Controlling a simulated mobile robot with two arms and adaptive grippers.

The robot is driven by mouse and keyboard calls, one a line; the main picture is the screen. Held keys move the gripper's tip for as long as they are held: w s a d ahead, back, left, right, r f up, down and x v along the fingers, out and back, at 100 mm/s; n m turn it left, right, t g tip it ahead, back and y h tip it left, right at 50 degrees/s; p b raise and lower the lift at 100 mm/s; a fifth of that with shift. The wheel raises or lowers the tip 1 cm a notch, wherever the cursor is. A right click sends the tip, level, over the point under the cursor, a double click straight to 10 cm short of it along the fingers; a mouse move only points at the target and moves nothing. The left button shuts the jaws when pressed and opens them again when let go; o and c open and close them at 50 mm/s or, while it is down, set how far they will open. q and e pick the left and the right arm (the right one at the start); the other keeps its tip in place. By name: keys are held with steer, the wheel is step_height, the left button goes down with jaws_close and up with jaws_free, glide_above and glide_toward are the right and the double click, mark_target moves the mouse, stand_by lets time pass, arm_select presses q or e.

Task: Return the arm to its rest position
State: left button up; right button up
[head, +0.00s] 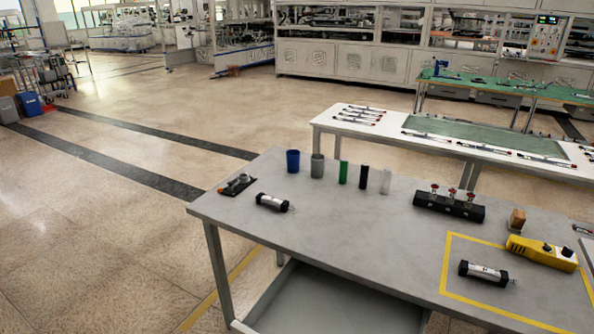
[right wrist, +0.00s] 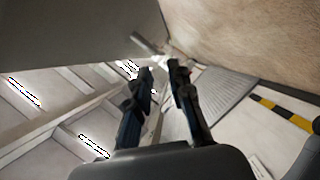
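My right gripper (right wrist: 162,85) shows in the right wrist view. Its two dark fingers stand apart with a gap between them, and nothing is held there. No gripper shows in the head view, so my left gripper is out of sight. The grey work table (head: 340,225) in the head view is clear of both arms.
On the table are a blue cup (head: 293,161), a grey cup (head: 317,166), two black-ended cylinders (head: 272,202) (head: 484,273), a black block with red-topped parts (head: 449,205) and a yellow device (head: 541,252). A white table (head: 385,127) stands behind. Open floor lies left.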

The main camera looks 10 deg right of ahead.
steer(key=s+d+f+m+g+h, duration=0.2)
steer(key=d+f+m+h, duration=0.25)
steer(key=f, duration=0.75)
steer(key=s+d+f+m+g+h, duration=0.25)
steer(key=d+f+m, duration=0.3)
steer(key=f, duration=0.65)
steer(key=s+f+m+g+h, duration=0.1)
steer(key=s+f+m+g, duration=0.2)
steer(key=s+f, duration=0.4)
steer(key=s+f+m+g+h, duration=0.1)
steer(key=s+f+m+g, duration=0.2)
steer(key=s+f, duration=0.3)
steer(key=s, duration=0.5)
steer(key=shift+s+a+f+g, duration=0.2)
steer(key=shift+s+f+g, duration=0.15)
steer(key=shift+s, duration=0.05)
